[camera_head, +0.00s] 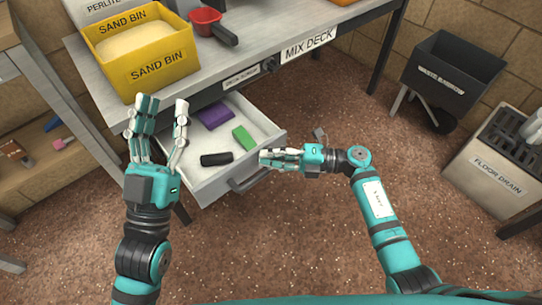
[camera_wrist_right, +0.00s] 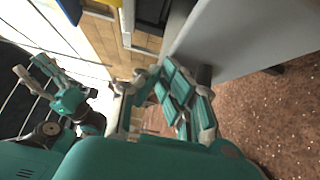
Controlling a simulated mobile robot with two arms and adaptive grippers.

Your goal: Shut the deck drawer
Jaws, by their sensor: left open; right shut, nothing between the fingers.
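The deck drawer (camera_head: 268,136) is pulled out below the mix deck (camera_head: 230,64), its inside showing. It holds a purple block (camera_head: 216,116), a green block (camera_head: 244,138) and a black item (camera_head: 216,159). A grey bar handle (camera_head: 250,181) is on its front. My right gripper (camera_head: 264,157) is shut and empty at the drawer front, just above the handle; I cannot tell whether it touches. In the right wrist view, its fingers (camera_wrist_right: 180,92) are beside a grey panel (camera_wrist_right: 245,40). My left gripper (camera_head: 164,106) is open and empty, fingers up, by the drawer's left side.
On the deck stand a yellow sand bin (camera_head: 150,68) and a red scoop (camera_head: 205,17). A waste barrow (camera_head: 443,80) and a floor drain (camera_head: 490,172) are at right. A wooden shelf (camera_head: 50,170) is at left. The floor before the drawer is clear except for my arms.

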